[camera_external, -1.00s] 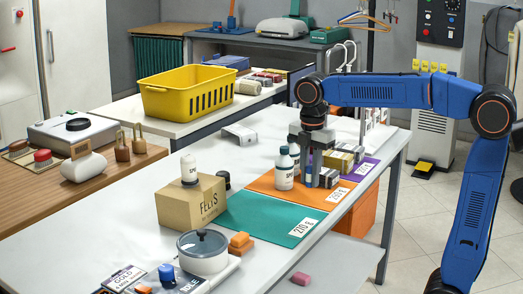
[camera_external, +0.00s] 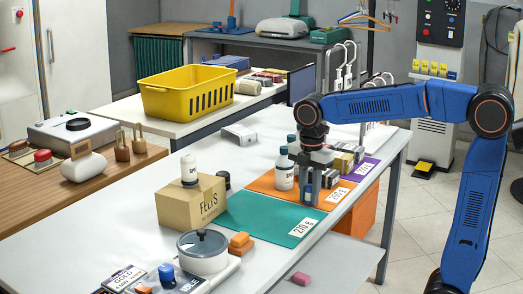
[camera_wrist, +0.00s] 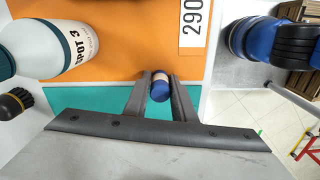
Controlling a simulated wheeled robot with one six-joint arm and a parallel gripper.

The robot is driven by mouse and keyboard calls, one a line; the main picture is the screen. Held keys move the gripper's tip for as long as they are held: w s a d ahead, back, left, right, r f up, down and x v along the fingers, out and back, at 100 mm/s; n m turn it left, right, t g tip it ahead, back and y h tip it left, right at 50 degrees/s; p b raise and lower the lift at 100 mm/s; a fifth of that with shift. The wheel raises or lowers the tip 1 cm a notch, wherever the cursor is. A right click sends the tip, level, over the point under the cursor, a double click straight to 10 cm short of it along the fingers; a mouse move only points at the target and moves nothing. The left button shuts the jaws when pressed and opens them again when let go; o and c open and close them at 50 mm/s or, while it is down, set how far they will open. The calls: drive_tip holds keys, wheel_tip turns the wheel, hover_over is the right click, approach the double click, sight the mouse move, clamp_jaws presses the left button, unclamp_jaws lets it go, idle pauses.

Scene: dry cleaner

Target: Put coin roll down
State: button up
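The coin roll (camera_wrist: 160,90) is a small cylinder with a blue end and a paler band. In the wrist view it sits between the two fingertips of my gripper (camera_wrist: 160,84), with the fingers close against its sides. In the outside view my gripper (camera_external: 313,184) points down, low over the orange mat (camera_external: 262,184), close to the teal mat (camera_external: 262,218). The roll is partly hidden by the fingers there. I cannot tell whether its lower end touches the mat.
White bottles (camera_external: 284,172) stand just left of my gripper; one, labelled SPOT 3 (camera_wrist: 80,45), shows in the wrist view. A cardboard box (camera_external: 190,204) stands left. The teal mat is mostly bare.

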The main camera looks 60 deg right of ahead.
sight(310, 186)
drive_tip(key=shift+o, duration=1.3)
wheel_tip(310, 186, up, 12)
drive_tip(key=shift+r, duration=0.15)
drive_tip(key=s+d+f+m+t, duration=0.3)
drive_tip(key=s+f+m+t, duration=0.1)
drive_tip(key=s+f+m, duration=1.2)
drive_tip(key=s+f, duration=0.4)
drive_tip(key=s, duration=0.4)
drive_tip(key=shift+f+t, duration=0.15)
drive_tip(key=shift+t, duration=0.25)
